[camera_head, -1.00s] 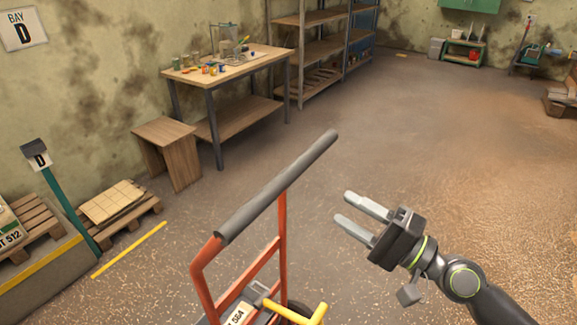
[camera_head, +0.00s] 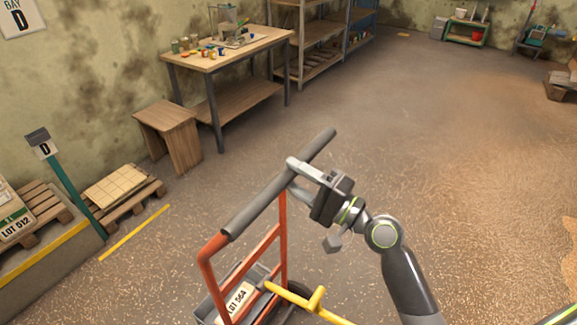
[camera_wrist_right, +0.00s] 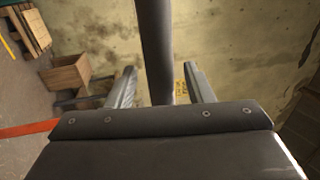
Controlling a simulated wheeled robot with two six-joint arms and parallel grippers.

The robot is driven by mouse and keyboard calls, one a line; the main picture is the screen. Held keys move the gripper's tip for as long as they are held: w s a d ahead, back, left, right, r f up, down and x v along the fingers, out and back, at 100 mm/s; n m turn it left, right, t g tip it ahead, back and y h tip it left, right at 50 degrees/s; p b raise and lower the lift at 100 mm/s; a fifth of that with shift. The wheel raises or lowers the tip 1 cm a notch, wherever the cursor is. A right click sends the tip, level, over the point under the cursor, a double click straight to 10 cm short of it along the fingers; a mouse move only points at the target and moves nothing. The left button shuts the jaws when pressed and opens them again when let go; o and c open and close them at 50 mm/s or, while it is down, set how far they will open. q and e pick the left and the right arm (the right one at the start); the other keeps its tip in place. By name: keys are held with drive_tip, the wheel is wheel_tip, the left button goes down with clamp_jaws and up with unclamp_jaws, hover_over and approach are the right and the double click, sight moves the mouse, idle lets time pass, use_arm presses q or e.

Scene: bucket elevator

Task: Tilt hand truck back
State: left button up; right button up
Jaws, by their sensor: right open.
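The hand truck has an orange-red frame (camera_head: 283,240) and a grey grip bar (camera_head: 262,201) across its top. It stands upright at the bottom middle of the head view, with a grey box labelled LOT 564 (camera_head: 238,298) low on it. My right gripper (camera_head: 298,172) is at the right part of the grip bar. Its jaws are open, and in the right wrist view the dark bar (camera_wrist_right: 155,50) runs between the two fingers (camera_wrist_right: 160,88), with gaps on both sides. My left gripper is not in view.
A yellow bar (camera_head: 310,305) sticks out beside the hand truck. A workbench (camera_head: 245,45), a wooden stool (camera_head: 168,125) and shelving (camera_head: 318,50) stand along the wall. Pallets (camera_head: 125,200) and a bay D post (camera_head: 75,190) are at left.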

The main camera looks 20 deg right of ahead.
drive_tip(key=shift+x, duration=1)
clamp_jaws()
